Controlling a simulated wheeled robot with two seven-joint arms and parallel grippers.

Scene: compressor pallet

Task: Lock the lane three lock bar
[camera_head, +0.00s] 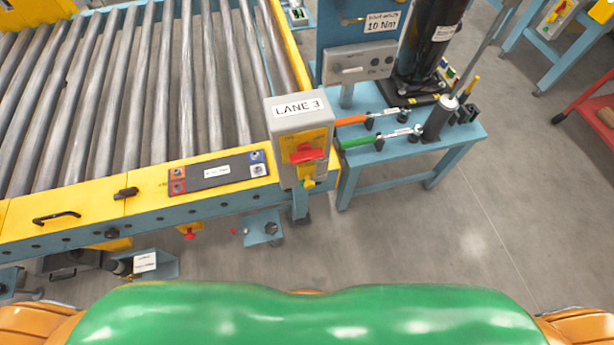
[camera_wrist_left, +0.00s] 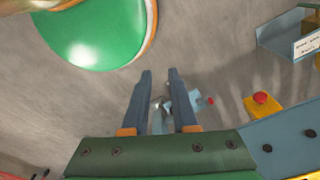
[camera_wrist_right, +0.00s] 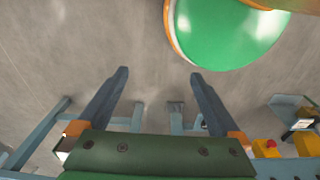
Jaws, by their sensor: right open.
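A grey box labelled LANE 3 (camera_head: 298,125) stands at the front right corner of the roller conveyor. On its front is a yellow plate with a red handle (camera_head: 307,153) lying roughly level, and a small yellow piece (camera_head: 308,183) hangs below it. I cannot tell which part is the lock bar. Neither gripper shows in the head view. My left gripper (camera_wrist_left: 161,74) has its fingers a small gap apart, empty, over the floor. My right gripper (camera_wrist_right: 159,73) is wide open and empty, with floor and blue frame legs behind it.
The roller conveyor (camera_head: 120,90) fills the left, with a yellow front rail (camera_head: 75,205). A blue bench (camera_head: 440,150) on the right holds orange- and green-handled tools. A red button on a yellow box (camera_wrist_left: 260,98) shows in the left wrist view. Floor at the front right is clear.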

